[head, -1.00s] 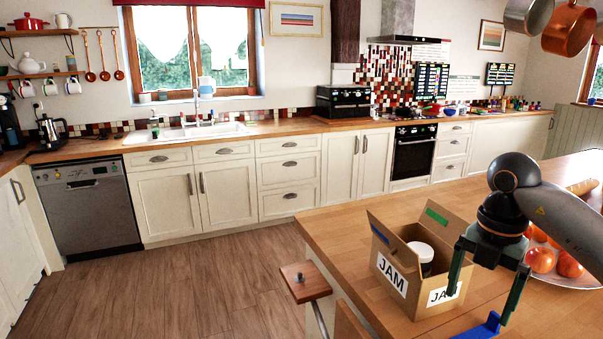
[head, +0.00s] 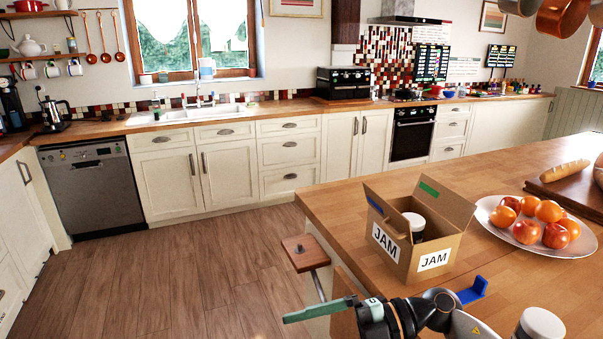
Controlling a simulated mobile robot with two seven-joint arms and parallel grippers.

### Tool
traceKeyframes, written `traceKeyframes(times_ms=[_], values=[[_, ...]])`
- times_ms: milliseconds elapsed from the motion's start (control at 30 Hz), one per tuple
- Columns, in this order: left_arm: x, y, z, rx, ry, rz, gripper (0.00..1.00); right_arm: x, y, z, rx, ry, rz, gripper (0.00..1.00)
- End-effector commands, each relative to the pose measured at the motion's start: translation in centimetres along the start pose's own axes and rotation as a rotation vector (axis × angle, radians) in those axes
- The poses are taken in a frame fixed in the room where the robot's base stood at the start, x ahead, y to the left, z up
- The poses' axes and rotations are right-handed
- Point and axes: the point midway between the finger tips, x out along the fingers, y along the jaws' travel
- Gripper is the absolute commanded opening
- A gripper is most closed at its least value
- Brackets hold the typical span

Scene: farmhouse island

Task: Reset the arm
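My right gripper (head: 305,312) is at the bottom of the head view, left of the island's near corner. Its arm comes in from the lower right. It points left and is seen nearly edge-on, with one long green-grey finger clear, so its opening cannot be told. I see nothing held in it. It is apart from the open cardboard box (head: 398,262) labelled JAM, which stands on the wooden island (head: 490,185). A jar with a white lid (head: 414,221) stands in the box. My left gripper is not in view.
A white-lidded jar (head: 541,324) shows at the bottom right edge. A blue piece (head: 474,290) lies on the island behind my arm. A stool (head: 306,253) stands beside the island.

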Motion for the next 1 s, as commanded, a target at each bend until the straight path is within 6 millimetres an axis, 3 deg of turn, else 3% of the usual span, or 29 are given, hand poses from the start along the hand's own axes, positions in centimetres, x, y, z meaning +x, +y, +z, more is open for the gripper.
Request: traceKeyframes(times_ms=[67,167,267,367,467,567,667,800,900,1000], values=[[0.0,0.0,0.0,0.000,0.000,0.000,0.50,1.2,0.7,-0.5,0.048,0.038,0.207,1.00],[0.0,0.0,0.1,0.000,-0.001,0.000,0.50,1.1,1.6,-0.1,0.124,0.027,0.455,1.00],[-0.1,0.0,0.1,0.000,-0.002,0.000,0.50,-0.1,1.4,1.5,0.231,-0.036,0.686,1.00],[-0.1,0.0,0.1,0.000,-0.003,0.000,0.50,-2.0,-0.3,3.8,0.367,-0.146,0.887,1.00],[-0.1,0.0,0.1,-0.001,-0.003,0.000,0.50,-4.2,-3.9,6.5,0.533,-0.294,1.047,1.00],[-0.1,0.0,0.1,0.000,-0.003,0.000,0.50,-6.1,-9.3,8.7,0.724,-0.468,1.157,1.00],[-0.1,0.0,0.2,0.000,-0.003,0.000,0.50,-7.5,-16.4,9.9,0.936,-0.656,1.209,1.00],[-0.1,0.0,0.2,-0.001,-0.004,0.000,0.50,-8.2,-26.2,9.2,1.211,-0.883,1.195,1.00],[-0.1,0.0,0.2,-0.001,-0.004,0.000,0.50,-8.1,-31.4,7.8,1.358,-0.990,1.153,1.00],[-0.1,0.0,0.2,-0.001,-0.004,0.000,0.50,-7.9,-34.6,6.5,1.455,-1.053,1.115,1.00]])
